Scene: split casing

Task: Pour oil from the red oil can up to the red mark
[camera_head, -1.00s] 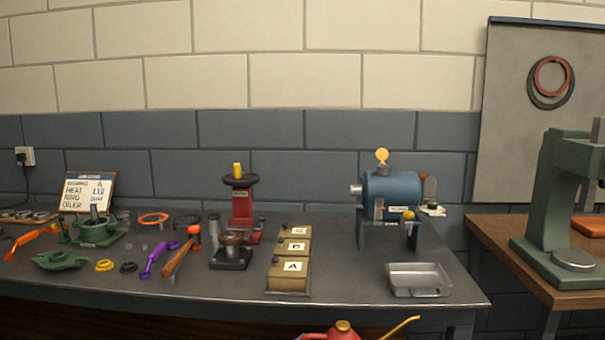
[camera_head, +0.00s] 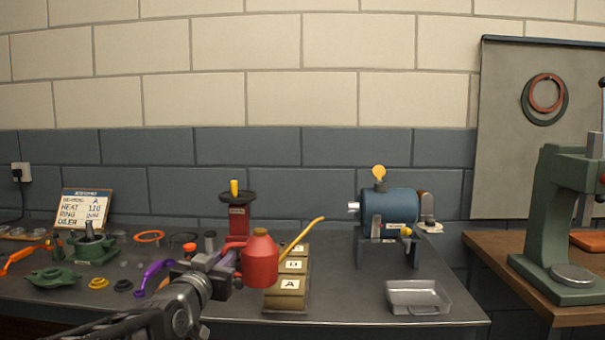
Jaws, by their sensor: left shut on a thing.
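The red oil can (camera_head: 260,262) has a long yellow spout (camera_head: 302,236) that points up and to the right. My left gripper (camera_head: 232,266) is shut on the can's left side and holds it upright, in front of the labelled boxes. A blue cylindrical unit (camera_head: 390,207) with a yellow cap on top (camera_head: 379,172) stands on a dark stand at the back right of the bench. A small gauge (camera_head: 376,226) shows on its front; a red mark cannot be made out. My right gripper is not in view.
A metal tray (camera_head: 417,312) lies at the bench's right front. Brass boxes (camera_head: 287,301) stand behind the can, partly hidden. A red press (camera_head: 238,221) is behind it. Several tools and a green housing (camera_head: 93,248) lie left. A green press (camera_head: 562,220) stands right.

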